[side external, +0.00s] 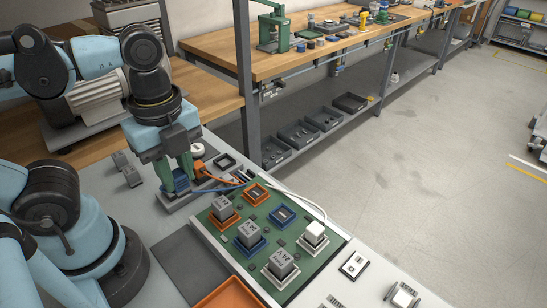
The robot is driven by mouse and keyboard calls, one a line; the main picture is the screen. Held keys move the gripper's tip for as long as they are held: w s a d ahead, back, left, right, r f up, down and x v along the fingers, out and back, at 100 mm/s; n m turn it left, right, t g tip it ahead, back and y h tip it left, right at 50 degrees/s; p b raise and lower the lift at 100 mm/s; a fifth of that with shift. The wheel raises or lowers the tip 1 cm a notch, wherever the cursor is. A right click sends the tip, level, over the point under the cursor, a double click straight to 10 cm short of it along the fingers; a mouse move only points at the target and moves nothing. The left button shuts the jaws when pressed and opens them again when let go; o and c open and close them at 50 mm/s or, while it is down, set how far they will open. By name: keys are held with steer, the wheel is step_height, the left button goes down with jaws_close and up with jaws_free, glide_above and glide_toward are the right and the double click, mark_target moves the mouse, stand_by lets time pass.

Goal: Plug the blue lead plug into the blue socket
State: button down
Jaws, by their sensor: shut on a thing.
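The blue lead plug (181,182) is between the green fingers of my gripper (177,184), low over a grey rack at the left of the board. My gripper is shut on it, and the fingers partly hide it. Whether the plug still touches the rack cannot be told. A blue lead (215,190) runs right from it toward the board's back edge. The blue socket (283,215) is an empty blue-rimmed square on the green board (243,218), to the right of my gripper. Another blue-rimmed position (249,238) holds a grey block marked 24V.
An orange plug (200,168) stands just right of my gripper, with its orange lead. An empty orange socket (256,193) lies behind the blue one. A white plug (315,231) with a white lead sits in a white socket. Grey blocks (222,207) (282,264) stand nearby.

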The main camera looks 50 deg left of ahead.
steer(key=w+d+f, duration=0.2)
steer(key=w+d, duration=0.3)
steer(key=w, duration=0.2)
steer(key=w+d+f, duration=0.2)
steer(key=w+d, duration=0.2)
steer(key=w, duration=0.3)
steer(key=shift+w+d+f, duration=0.25)
steer(key=shift+w+d, duration=0.05)
steer(key=shift+d, duration=0.05)
steer(key=shift+f, duration=0.15)
steer(key=shift+f, duration=1.75)
steer(key=shift+f, duration=1.05)
stand_by(0.9)
steer(key=c, duration=0.5)
jaws_free()
step_height(320, 180, up, 7)
stand_by(0.7)
